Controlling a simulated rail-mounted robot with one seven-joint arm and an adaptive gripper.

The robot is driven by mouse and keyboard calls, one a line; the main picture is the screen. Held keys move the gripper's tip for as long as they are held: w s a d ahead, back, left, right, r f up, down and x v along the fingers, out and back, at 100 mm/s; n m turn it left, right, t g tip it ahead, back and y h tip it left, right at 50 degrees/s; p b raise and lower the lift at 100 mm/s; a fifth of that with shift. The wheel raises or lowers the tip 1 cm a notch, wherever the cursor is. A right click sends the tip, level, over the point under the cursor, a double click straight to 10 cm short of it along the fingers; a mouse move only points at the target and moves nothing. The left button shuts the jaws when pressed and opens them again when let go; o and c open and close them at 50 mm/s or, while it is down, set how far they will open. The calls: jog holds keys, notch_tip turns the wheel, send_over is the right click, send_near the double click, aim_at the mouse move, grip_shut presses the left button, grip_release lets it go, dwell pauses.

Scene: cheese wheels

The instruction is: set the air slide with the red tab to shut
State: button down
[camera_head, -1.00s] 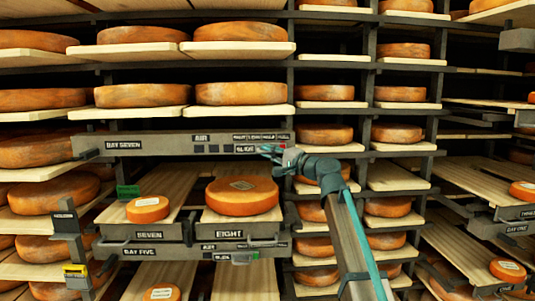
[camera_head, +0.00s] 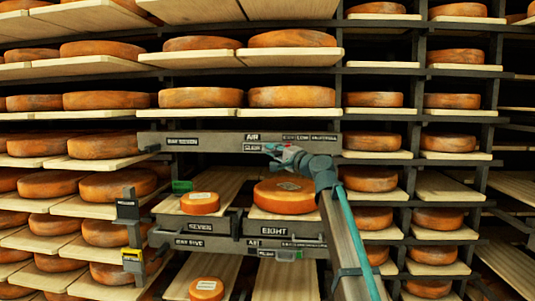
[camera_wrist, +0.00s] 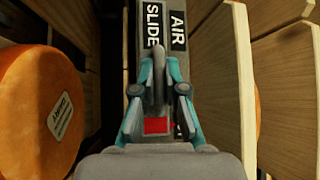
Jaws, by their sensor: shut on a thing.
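The air slide's SLIDE plate (camera_head: 254,147) sits under the AIR label on the grey beam (camera_head: 215,138) marked bay seven. My gripper (camera_head: 274,151) is at the beam's front, just right of that plate. In the wrist view my gripper (camera_wrist: 158,88) has its teal fingers shut on a narrow grey handle of the slide. The red tab (camera_wrist: 157,126) shows between the fingers, near the palm. The SLIDE (camera_wrist: 152,25) and AIR (camera_wrist: 178,24) labels lie side by side beyond the fingertips. The small scale words (camera_head: 309,137) at the beam's right are too blurred to read.
Below the beam, a small cheese (camera_head: 200,203) lies on the board marked seven and a larger one (camera_head: 284,194) on eight. A lower beam (camera_head: 220,244) has its own AIR label. Racks of cheeses surround the bay. An orange wheel (camera_wrist: 40,110) is close by in the wrist view.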

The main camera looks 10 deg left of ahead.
jog(key=shift+a, duration=0.15)
jog(key=c, duration=1.2)
grip_release()
jog(key=shift+a, duration=0.2)
jog(key=shift+d, duration=0.1)
jog(key=shift+s, duration=0.1)
jog(key=v, duration=1.2)
